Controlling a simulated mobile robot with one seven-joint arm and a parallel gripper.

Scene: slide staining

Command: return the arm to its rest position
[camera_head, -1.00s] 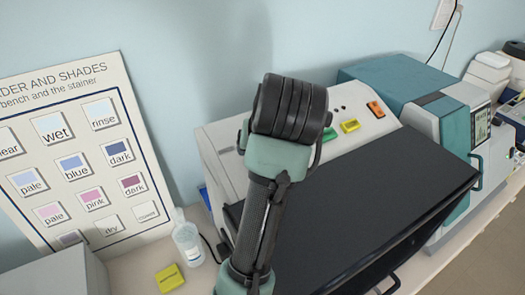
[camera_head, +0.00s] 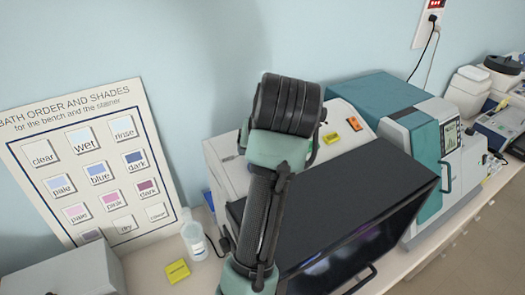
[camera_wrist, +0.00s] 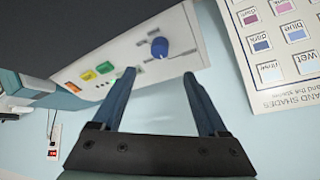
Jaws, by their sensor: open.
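My gripper (camera_wrist: 160,103) shows in the wrist view with its two blue fingers apart and nothing between them. Behind the fingers are the pale blue wall and the stainer's light grey control panel (camera_wrist: 130,58), which carries a blue knob (camera_wrist: 159,47) and coloured buttons. In the head view my arm rises in front of the stainer (camera_head: 365,195), a machine with a black lid. The gripper itself is hidden there behind the arm.
A shade chart (camera_head: 60,150) leans on the wall at left. A wash bottle (camera_head: 195,241) and a yellow block (camera_head: 177,271) stand on the bench. A teal and white machine (camera_head: 425,135) is at right. A wall socket (camera_head: 428,22) has a cable.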

